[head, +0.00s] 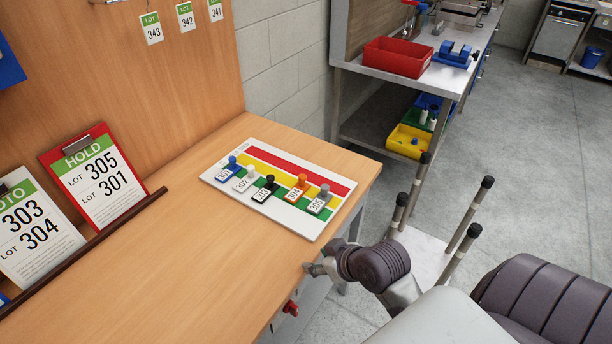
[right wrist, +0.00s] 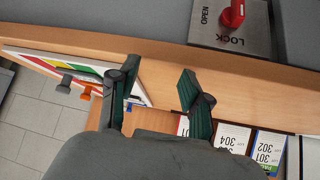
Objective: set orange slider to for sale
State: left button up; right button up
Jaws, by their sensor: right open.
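A white board (head: 210,178) with red, yellow and green bands lies flat on the wooden table. Blue (head: 232,162), white (head: 250,171), black (head: 270,182) and grey (head: 324,190) sliders share the board. My right gripper (head: 312,269) is by the table's front edge, apart from the board. The right wrist view shows its fingers (right wrist: 158,88) spread and empty. My left gripper is out of view.
A red HOLD clipboard (head: 95,175) and another clipboard (head: 35,235) lean behind a dark rail (head: 85,250) on the left. A red lock handle (right wrist: 232,14) is below the table edge. The tabletop between rail and board is clear.

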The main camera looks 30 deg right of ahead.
aim_at(304, 177)
jog(key=w+d+r+m+t+h, duration=0.1)
jog(key=w+d+r+m+t, duration=0.1)
jog(key=w+d+r+t, duration=0.5)
jog(key=shift+g, duration=0.9)
jog(key=w+d+f, duration=0.1)
jog(key=w, duration=0.3)
jog(key=w+d+f+p, duration=0.1)
jog(key=w, duration=0.4)
jog(key=w+d+f+p, duration=0.1)
jog(key=w+f, duration=0.1)
jog(key=w, duration=0.3)
jog(key=shift+d+f, duration=0.1)
jog(key=shift+d, duration=0.15)
grip_shut()
